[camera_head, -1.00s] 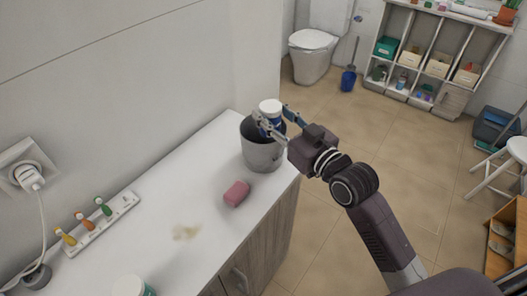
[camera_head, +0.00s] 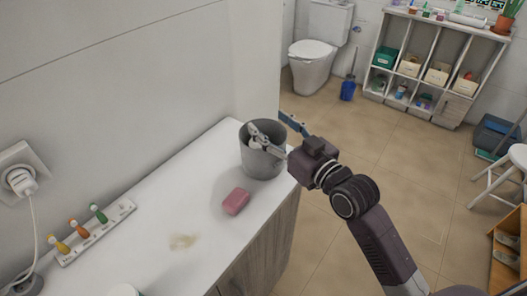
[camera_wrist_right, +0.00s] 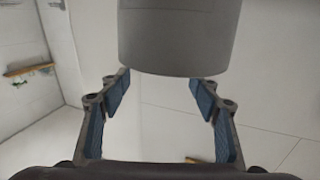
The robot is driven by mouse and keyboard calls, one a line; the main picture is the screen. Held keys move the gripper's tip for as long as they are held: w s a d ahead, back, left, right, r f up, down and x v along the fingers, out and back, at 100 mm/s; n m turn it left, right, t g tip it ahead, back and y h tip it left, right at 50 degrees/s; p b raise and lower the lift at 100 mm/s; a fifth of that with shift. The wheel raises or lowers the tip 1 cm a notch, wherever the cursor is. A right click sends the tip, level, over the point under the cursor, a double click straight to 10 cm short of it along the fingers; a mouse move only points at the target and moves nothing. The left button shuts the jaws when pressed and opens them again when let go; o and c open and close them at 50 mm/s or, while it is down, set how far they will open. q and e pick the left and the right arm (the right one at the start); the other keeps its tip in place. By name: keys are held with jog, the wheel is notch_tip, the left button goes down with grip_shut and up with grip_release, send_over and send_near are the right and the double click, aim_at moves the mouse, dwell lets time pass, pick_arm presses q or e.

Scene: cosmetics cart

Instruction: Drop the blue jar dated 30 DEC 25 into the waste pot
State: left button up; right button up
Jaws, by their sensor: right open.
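The grey waste pot (camera_head: 262,163) stands upright near the far corner of the white counter. My right gripper (camera_head: 268,121) is open and empty at the rim of the pot, its fingers spread apart over its mouth and right side. In the right wrist view, the two blue-padded fingers (camera_wrist_right: 160,86) are wide apart with nothing between them, and the grey pot wall (camera_wrist_right: 180,38) fills the top middle. The blue jar does not show in either view now; the inside of the pot is largely hidden. My left gripper is not in view.
A pink soap bar (camera_head: 236,201) lies on the counter (camera_head: 185,210) before the pot. A white lid (camera_head: 124,290) shows at the bottom edge.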

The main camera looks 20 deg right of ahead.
jog(key=v, duration=1.2)
jog(key=shift+r, duration=0.1)
